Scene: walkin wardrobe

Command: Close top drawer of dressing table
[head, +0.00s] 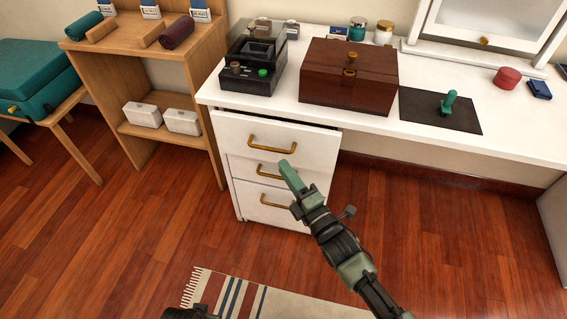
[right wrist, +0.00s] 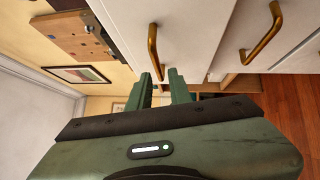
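The white dressing table (head: 520,128) has a stack of drawers under its left end. Its top drawer (head: 232,130) stands pulled out a little, with a dark gap showing under the tabletop. The top drawer has a brass handle (head: 272,146). My right gripper (head: 286,165) is in front of the drawers, just below and right of that handle. In the right wrist view its fingers (right wrist: 161,88) are apart with a gap between them, and a brass handle (right wrist: 153,48) lies just beyond. Contact cannot be told. Only a dark part shows at the head view's bottom edge; my left gripper is not clearly visible.
A brown wooden box (head: 345,88), a black device (head: 250,80) and a dark mat (head: 420,112) sit on the tabletop. A wooden shelf unit (head: 130,60) stands at left. A striped rug (head: 290,305) lies in front; the wooden floor between is clear.

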